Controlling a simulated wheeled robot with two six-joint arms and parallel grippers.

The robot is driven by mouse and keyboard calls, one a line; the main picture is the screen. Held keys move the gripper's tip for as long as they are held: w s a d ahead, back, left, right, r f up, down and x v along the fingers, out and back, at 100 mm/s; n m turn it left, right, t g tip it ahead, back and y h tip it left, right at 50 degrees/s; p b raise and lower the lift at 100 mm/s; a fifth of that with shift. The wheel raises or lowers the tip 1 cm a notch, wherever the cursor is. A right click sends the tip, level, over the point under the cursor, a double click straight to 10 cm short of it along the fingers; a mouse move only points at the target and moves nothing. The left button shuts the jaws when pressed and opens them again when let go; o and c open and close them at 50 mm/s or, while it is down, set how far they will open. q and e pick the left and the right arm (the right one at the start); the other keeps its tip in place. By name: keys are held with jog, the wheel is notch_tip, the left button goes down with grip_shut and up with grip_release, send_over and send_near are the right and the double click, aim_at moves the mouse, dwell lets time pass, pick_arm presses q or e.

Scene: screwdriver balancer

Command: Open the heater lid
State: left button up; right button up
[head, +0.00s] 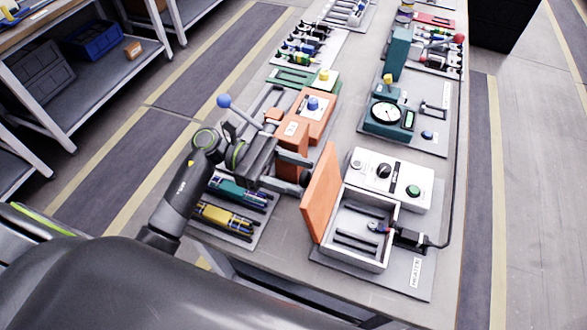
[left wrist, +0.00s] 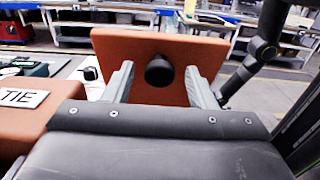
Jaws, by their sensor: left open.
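The orange heater lid (head: 321,195) stands steeply tilted along the left side of the white heater box (head: 390,218), and the box's inside shows, with dark bars in it. In the left wrist view the lid (left wrist: 205,55) faces me with its round black knob (left wrist: 160,71). My left gripper (head: 298,178) is at the lid's outer face, on the left. Its fingers (left wrist: 158,85) are open, one on each side of the knob, with visible gaps to it. My right gripper is not seen.
A white control box (head: 392,178) with knobs stands behind the heater. A black cabled connector (head: 410,237) is at the heater's right. Orange blocks (head: 312,118) and a pen tray (head: 225,222) lie close to my left arm.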

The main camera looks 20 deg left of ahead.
aim_at(307, 175)
pick_arm(q)
jog(key=shift+c, duration=0.4)
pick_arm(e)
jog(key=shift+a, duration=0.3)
pick_arm(q)
grip_shut()
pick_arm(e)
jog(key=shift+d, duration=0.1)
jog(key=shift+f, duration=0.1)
pick_arm(q)
jog(key=shift+d+r+y+b, duration=0.45)
jog(key=shift+d+y+b, duration=0.25)
jog(key=shift+d+b, duration=0.2)
jog(key=shift+d+r+b, duration=0.25)
jog(key=shift+r+b, duration=0.15)
jog(key=shift+d+r, duration=0.15)
jog(key=shift+r, duration=0.05)
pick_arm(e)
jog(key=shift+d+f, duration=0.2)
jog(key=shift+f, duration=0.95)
